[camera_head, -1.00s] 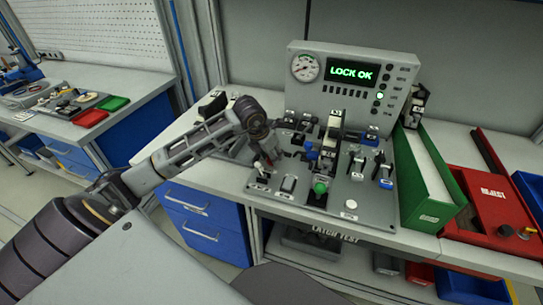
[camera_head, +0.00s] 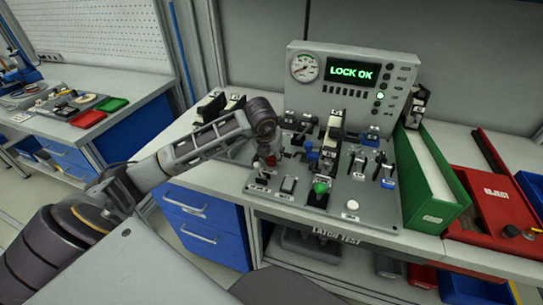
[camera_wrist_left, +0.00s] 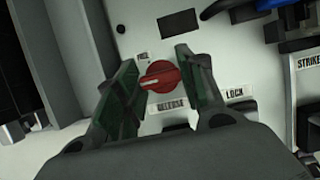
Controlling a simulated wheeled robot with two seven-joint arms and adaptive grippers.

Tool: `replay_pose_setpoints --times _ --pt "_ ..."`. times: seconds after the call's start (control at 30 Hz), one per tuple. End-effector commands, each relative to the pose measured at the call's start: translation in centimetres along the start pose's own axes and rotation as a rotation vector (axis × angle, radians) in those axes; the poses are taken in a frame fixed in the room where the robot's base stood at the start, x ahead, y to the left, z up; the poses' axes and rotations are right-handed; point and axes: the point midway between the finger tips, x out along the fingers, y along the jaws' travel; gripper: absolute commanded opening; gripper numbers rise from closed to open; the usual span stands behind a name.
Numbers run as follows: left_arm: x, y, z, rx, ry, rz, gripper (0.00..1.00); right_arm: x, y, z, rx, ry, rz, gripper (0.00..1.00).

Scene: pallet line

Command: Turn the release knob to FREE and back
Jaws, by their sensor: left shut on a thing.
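The red release knob (camera_wrist_left: 160,76) sits on the light panel in the left wrist view, between the two fingers of my left gripper (camera_wrist_left: 158,78). The gripper is shut on it. A white line on the knob lies toward its left end. A RELEASE label (camera_wrist_left: 172,104) is below it, a LOCK label (camera_wrist_left: 235,93) to the right, and a small, hard-to-read label (camera_wrist_left: 142,56) at the upper left. In the head view my left gripper (camera_head: 264,161) is low at the panel's left side, largely hidden by its wrist. The display (camera_head: 353,73) reads LOCK OK in green. My right gripper is not in view.
The sloped console (camera_head: 325,195) carries several switches, levers and a green button (camera_head: 321,187) close to the right of my gripper. A green-sided bin (camera_head: 440,200) and a red REJECT tray (camera_head: 490,215) stand further right. The bench at front left is clear.

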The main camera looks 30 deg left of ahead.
Motion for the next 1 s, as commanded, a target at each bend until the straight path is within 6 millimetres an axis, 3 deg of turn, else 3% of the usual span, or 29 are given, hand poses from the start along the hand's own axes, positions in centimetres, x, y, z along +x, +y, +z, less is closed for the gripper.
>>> replay_pose_setpoints --times 0.37,0.4,0.57,1.0 --pt "-0.09 0.07 0.15 -0.008 -0.003 0.003 0.15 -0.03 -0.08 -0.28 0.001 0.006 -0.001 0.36" --pt "-0.09 0.07 0.16 -0.007 -0.003 0.002 0.42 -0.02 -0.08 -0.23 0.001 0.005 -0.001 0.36" --pt "-0.06 0.05 0.11 -0.006 -0.002 0.002 0.61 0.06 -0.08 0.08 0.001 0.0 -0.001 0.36" --pt "-0.36 0.02 0.08 -0.005 -0.002 0.001 0.61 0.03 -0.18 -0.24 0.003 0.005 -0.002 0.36"
